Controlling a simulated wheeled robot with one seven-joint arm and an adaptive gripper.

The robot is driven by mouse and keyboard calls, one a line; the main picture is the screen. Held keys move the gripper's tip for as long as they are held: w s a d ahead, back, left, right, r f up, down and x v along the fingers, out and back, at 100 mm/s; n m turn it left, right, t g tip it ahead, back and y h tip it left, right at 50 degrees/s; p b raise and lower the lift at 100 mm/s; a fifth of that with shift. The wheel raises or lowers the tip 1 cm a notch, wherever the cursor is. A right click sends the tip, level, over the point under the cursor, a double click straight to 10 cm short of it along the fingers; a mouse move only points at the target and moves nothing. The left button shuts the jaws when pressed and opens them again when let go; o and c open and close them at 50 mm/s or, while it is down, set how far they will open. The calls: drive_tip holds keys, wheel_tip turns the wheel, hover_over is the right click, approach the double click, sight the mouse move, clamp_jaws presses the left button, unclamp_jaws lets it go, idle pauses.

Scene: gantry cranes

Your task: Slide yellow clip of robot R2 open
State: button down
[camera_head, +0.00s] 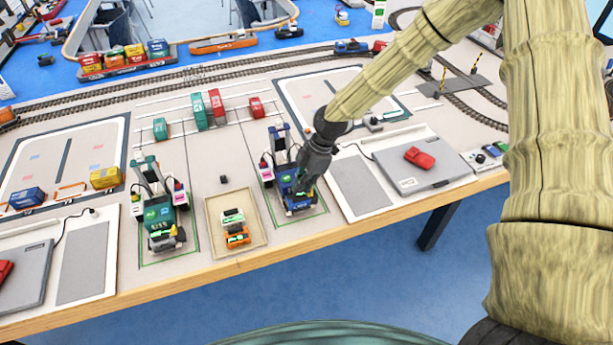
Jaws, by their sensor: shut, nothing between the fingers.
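Two small wheeled model robots stand at the table's front edge, each in a green-outlined bay. The left one (157,213) has a teal body and a small yellow part (173,230) low on its front. The right one (273,180) has a blue body. I cannot read which is marked R2. My gripper (300,188) is shut and points down over the front of the blue robot, at or very near its body. It covers part of that robot.
A shallow wooden tray (212,238) with small green-white and orange parts lies between the two robots. A grey laptop-like panel (440,172) with a red object (419,157) lies to the right. Containers (215,105) stand behind. Rail tracks run further back.

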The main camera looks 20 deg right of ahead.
drive_tip(key=shift+a+f, duration=0.1)
drive_tip(key=shift+f, duration=0.15)
drive_tip(key=shift+d, duration=1.35)
drive_tip(key=shift+r, duration=0.1)
drive_tip(key=p+v, duration=0.6)
drive_tip(key=v, duration=0.3)
drive_tip(key=shift+r+p, duration=0.35)
drive_tip(key=shift+d, duration=0.2)
